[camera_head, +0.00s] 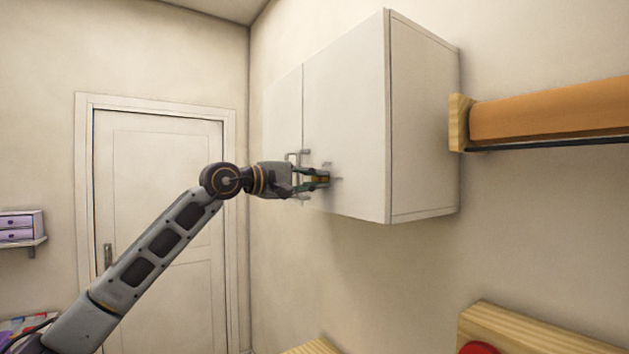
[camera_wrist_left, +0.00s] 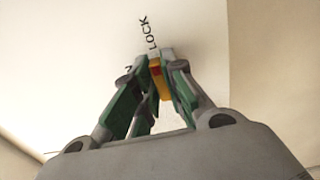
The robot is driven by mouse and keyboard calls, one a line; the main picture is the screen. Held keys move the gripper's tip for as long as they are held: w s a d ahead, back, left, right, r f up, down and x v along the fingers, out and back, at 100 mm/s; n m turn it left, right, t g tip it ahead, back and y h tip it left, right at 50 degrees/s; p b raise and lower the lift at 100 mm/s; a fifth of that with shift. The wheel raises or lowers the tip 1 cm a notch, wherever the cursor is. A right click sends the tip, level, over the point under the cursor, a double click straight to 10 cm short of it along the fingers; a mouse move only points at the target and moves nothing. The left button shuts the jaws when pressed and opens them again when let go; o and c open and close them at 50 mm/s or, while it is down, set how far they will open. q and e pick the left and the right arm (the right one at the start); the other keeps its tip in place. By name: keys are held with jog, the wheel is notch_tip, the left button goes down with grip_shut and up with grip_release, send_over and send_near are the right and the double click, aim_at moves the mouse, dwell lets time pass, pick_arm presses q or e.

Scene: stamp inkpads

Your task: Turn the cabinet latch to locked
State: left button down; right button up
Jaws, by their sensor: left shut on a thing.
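The white wall cabinet (camera_head: 345,110) hangs on the wall with its doors closed. My left gripper (camera_head: 324,179) is at the lower part of the cabinet front, near the door handles (camera_head: 299,157). In the left wrist view my left gripper (camera_wrist_left: 163,72) is shut on the latch (camera_wrist_left: 156,72), a small yellow and grey piece with a red spot. The word LOCK (camera_wrist_left: 147,33) is printed on the cabinet face just above it. Another label beside the fingers is mostly hidden. The latch's exact angle is hard to tell behind the fingers. My right gripper is not in view.
A wooden shelf bracket (camera_head: 460,122) with an orange roll (camera_head: 550,110) is right of the cabinet. A closed door (camera_head: 165,190) stands behind my left arm. A small shelf with a drawer box (camera_head: 20,226) is at the far left. The space below the cabinet is clear.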

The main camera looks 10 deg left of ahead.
pick_arm(q)
jog(key=c, duration=1.5)
grip_release()
jog(key=shift+w, duration=0.1)
jog(key=shift+a, duration=0.1)
jog(key=shift+v, duration=5.95)
